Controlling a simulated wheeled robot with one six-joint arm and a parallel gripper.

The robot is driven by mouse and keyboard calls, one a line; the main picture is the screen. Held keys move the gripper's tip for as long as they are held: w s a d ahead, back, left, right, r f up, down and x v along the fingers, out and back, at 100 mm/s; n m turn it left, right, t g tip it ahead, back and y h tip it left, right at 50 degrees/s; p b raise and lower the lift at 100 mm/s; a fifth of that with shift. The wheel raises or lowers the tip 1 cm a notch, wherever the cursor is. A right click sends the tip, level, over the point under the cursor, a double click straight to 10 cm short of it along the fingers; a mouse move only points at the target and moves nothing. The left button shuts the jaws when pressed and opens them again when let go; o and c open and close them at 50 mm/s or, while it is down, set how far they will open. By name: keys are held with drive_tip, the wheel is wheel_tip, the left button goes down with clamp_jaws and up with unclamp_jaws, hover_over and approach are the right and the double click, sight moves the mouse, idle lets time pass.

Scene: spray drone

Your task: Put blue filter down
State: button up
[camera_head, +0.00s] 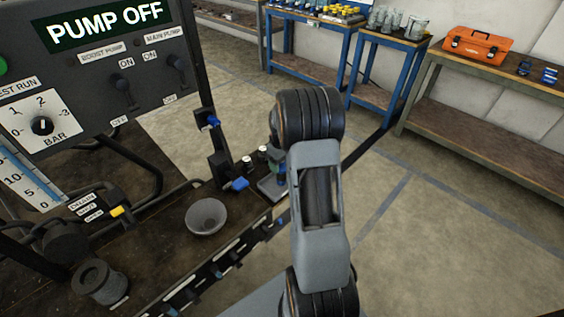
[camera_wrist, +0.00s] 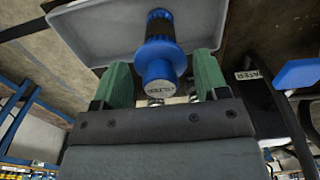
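The blue filter (camera_wrist: 160,68), with a dark ribbed middle and a pale lettered end, shows in the wrist view against a grey tray (camera_wrist: 95,30). My gripper (camera_wrist: 162,62) has its two green fingers spread, one on each side of the filter. A gap shows between the filter and each finger, so it is not gripped. Whether the filter rests fully on the tray is hard to tell from this angle. In the head view my arm hides most of the gripper and filter; part of the grey tray (camera_head: 268,188) shows left of the arm.
A grey bowl (camera_head: 206,217) and a dark cylinder (camera_head: 102,282) stand on the dark bench at the left. A blue-handled valve (camera_head: 237,184) is close to the tray. The pump panel (camera_head: 95,70) rises at upper left. Floor to the right is clear before the benches.

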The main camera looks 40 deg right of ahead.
drive_tip(key=shift+o, duration=1.1)
wheel_tip(320, 180, up, 12)
drive_tip(key=p, duration=0.1)
drive_tip(key=s+a+r+t, duration=0.1)
drive_tip(key=s+a+r, duration=0.25)
drive_tip(key=a, duration=0.25)
drive_tip(key=s+a+r+t, duration=0.1)
drive_tip(key=s+a+r, duration=0.1)
drive_tip(key=s+a, duration=0.35)
drive_tip(key=s+a+f+m+t, duration=0.1)
drive_tip(key=s+a+m, duration=0.1)
drive_tip(key=s+a, duration=0.6)
drive_tip(key=shift+a+f, duration=0.35)
drive_tip(key=shift+a, duration=0.05)
drive_tip(key=shift+p, duration=0.3)
